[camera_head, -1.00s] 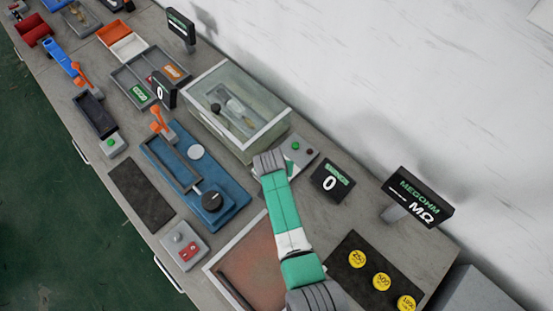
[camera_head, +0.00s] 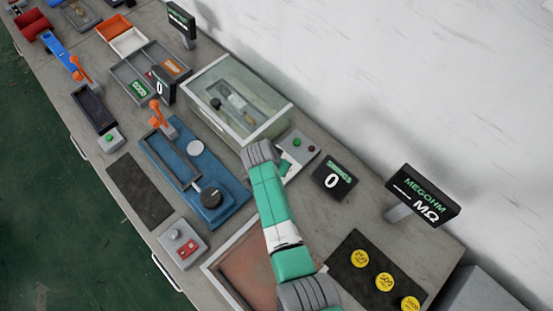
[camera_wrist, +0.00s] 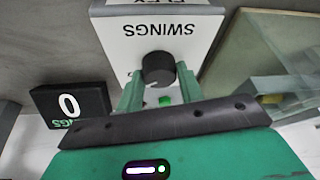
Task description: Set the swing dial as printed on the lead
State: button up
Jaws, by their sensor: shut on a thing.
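The swing dial (camera_wrist: 158,69) is a black round knob on a white panel (camera_wrist: 125,35) marked "SWINGS", seen upside down in the wrist view. My gripper (camera_wrist: 159,84) has its two green fingers on either side of the knob and is shut on it. The swings display (camera_head: 334,181) reads 0, also in the wrist view (camera_wrist: 69,104). A lead-like part (camera_head: 238,101) lies inside the glass-walled chamber (camera_head: 270,128); no print is readable on it.
The chamber stands close beside the panel. The megohm display (camera_head: 422,195) and a dark mat (camera_head: 348,247) with yellow discs lie to the right. A blue fixture (camera_head: 225,210) with a black knob and a reddish tray (camera_head: 225,290) lie left of my arm.

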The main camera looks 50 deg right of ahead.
jog(key=shift+f, duration=0.1)
jog(key=o, duration=1)
jog(key=p+v, duration=0.2)
jog(key=v, duration=0.6)
